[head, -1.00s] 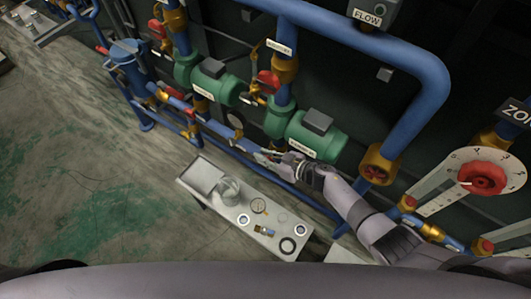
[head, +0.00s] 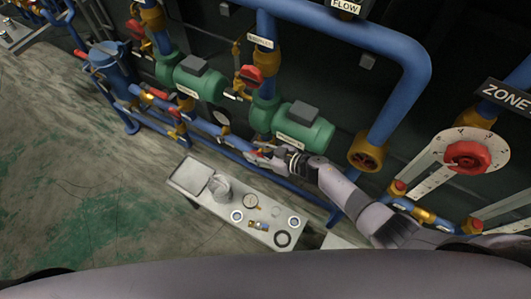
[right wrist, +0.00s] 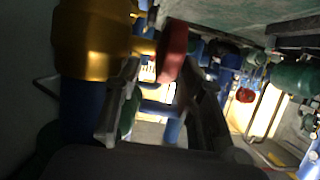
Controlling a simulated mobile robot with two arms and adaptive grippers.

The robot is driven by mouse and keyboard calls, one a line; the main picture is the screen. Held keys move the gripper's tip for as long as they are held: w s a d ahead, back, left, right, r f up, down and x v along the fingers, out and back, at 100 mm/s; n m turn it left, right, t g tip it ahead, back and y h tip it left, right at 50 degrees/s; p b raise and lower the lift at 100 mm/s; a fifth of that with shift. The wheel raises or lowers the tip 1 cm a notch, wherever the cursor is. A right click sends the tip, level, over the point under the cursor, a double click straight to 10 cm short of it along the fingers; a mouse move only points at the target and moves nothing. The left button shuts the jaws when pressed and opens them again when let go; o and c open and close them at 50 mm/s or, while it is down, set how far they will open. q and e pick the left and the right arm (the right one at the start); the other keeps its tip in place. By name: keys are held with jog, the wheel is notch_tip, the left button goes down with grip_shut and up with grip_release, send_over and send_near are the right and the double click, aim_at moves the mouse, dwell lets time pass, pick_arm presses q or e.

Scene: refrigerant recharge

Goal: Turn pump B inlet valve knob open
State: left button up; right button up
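The green pump (head: 305,127) with a white label stands right of a second green pump (head: 200,80); I cannot read the labels. My right gripper (head: 262,154) is low on the blue pipe, just below the right pump. A small red part shows at its fingertips, mostly hidden by the gripper. In the right wrist view a red valve knob (right wrist: 173,50) shows at the tips of the gripper (right wrist: 158,85), whose fingers are apart on either side of it. I cannot tell whether they touch it. My left gripper is not in view.
Blue pipes with brass valves run around the pumps. A large red dial knob (head: 467,156) is at right. Open floor (head: 80,210) lies left.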

jog(key=v, duration=0.6)
jog(key=shift+d, duration=0.1)
